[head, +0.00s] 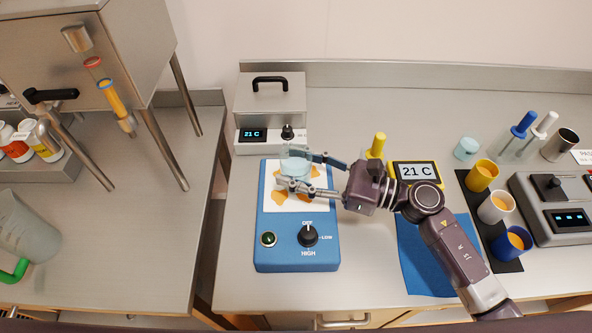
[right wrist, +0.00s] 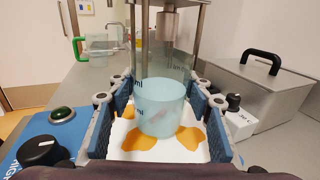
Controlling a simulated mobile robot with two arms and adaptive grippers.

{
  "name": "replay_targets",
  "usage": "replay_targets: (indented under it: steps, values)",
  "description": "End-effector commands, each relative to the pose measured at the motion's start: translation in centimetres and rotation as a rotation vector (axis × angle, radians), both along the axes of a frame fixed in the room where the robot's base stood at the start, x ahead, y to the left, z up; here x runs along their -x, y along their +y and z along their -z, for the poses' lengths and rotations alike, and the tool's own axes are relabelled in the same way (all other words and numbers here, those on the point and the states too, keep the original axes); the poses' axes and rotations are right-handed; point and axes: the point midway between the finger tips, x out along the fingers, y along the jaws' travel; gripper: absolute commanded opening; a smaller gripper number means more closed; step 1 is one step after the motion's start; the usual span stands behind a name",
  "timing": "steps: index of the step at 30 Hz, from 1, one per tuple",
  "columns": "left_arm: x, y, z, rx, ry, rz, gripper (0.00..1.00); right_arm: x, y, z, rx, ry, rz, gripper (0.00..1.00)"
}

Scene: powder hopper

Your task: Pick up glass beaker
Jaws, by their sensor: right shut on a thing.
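The glass beaker (head: 294,161), clear and pale blue with dark markings, is upright at the white top plate of the blue hot plate (head: 297,255). My right gripper (head: 314,174) reaches in from the right and is shut on the beaker, one finger on each side. In the right wrist view the beaker (right wrist: 160,106) stands between the two blue finger pads, over orange patches on the plate. I cannot tell whether its base touches the plate. My left gripper is not in view.
A steel box with a 21 C display (head: 270,115) stands behind the hot plate. A yellow thermometer unit (head: 415,172), a blue cloth (head: 420,265), coloured cups (head: 482,177) and a small pale-blue vessel (head: 466,148) are to the right. A steel hopper (head: 110,50) stands at left.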

Motion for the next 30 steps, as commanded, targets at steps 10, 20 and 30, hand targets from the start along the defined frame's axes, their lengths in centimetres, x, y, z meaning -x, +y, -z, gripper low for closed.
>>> replay_targets:
  steps: [10, 20, 30]
  values:
    - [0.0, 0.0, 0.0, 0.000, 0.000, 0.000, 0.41, 0.0, 0.0, -0.1, -0.002, -0.001, 0.000, 0.14]
    - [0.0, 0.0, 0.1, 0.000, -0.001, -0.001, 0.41, 0.0, 0.0, -1.0, 0.000, -0.002, -0.002, 0.14]
    - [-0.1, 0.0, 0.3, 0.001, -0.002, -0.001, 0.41, 0.0, 0.0, -4.1, 0.001, -0.005, -0.002, 0.14]
